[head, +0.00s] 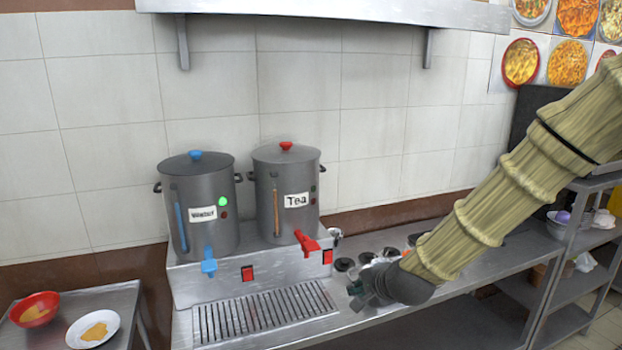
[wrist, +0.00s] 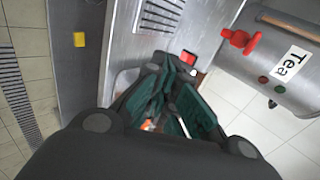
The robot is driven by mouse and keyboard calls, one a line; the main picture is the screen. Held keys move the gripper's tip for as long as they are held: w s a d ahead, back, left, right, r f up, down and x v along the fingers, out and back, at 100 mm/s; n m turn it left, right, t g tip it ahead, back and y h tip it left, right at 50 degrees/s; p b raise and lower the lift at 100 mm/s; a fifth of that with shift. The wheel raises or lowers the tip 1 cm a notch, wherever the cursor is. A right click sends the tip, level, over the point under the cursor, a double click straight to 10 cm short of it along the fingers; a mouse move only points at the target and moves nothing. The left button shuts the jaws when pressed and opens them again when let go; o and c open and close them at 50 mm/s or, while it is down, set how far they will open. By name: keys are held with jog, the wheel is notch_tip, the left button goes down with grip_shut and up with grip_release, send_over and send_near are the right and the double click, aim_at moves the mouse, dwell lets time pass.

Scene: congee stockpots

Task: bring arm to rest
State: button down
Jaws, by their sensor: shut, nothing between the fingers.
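My gripper (head: 358,288) is shut and empty, low over the steel counter just right of the stockpot stand in the head view. In the wrist view its green-padded fingers (wrist: 168,75) come together in the middle of the picture. My arm reaches down from the upper right in a straw-coloured sleeve. The grey tea stockpot (head: 289,215) with a red knob and red tap stands left of my gripper, apart from it. It also shows at the right in the wrist view (wrist: 275,50). The water stockpot (head: 197,230), with a blue knob and blue tap, stands further left.
The stockpot stand (head: 190,285) has a slotted drip grate (head: 262,312) and red switches. Several dark round items (head: 345,264) lie on the counter beside my gripper. A side table (head: 100,300) holds a red bowl (head: 35,309) and white plate (head: 93,329). A shelf (head: 320,13) hangs above.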

jog(key=s+d+f+n+g+h, duration=0.1)
jog(key=s+d+f+n, duration=0.1)
jog(key=s+f, duration=0.45)
jog(key=s+d+f+n+g, duration=0.15)
jog(key=s+f, duration=0.25)
jog(key=f, duration=0.6)
jog(key=s+d+f+n+g+h, duration=0.1)
jog(key=s+f+n+g, duration=0.1)
jog(key=s+f, duration=0.5)
jog(key=s+d+f+n+g, duration=0.2)
jog(key=s+f, duration=0.6)
jog(key=s, duration=0.4)
jog(key=s+d+f+n+g+h, duration=0.1)
jog(key=s+d+f+n, duration=0.3)
jog(key=s+f, duration=0.4)
jog(key=s+n+g, duration=0.1)
jog(key=s, duration=0.3)
jog(key=shift+s+d+f+g, duration=0.2)
jog(key=shift+s+g, duration=0.05)
jog(key=shift+g, duration=0.1)
jog(key=shift+d, duration=0.1)
